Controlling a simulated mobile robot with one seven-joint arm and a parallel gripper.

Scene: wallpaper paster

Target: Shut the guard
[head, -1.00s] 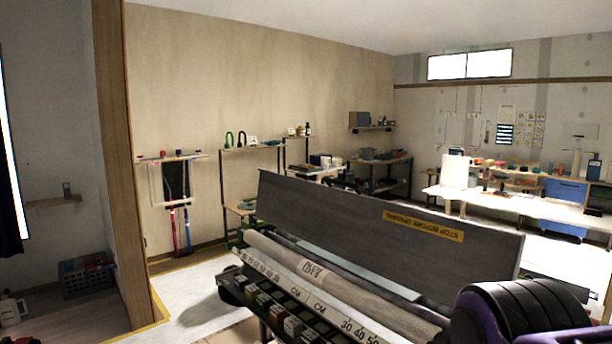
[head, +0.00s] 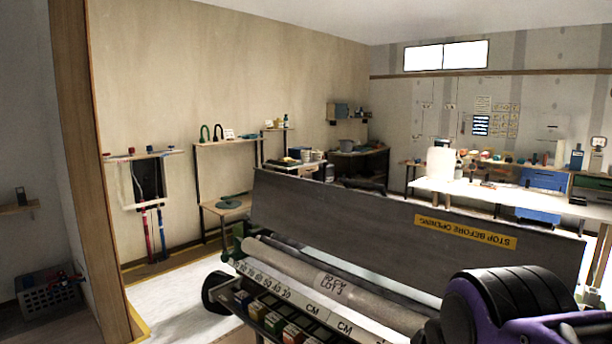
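The guard (head: 370,222) is a long dark grey panel on the pasting machine, in the middle of the head view. It stands raised and leans back, with a yellow label reading "STOP BEFORE OPENING" on its face. Below it lies a pale roll (head: 330,283) marked with printed text, and a white measuring scale (head: 290,300) runs along the machine's front. A purple and black part of my arm shows at the lower right, in front of the machine's right end. My gripper's fingers are not in view.
A wooden post (head: 85,150) stands at left, with a grey crate (head: 48,295) on the floor beyond it. Shelves line the back wall. A white worktable (head: 500,194) with tools is behind the guard at right. White floor sheeting (head: 180,295) lies left of the machine.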

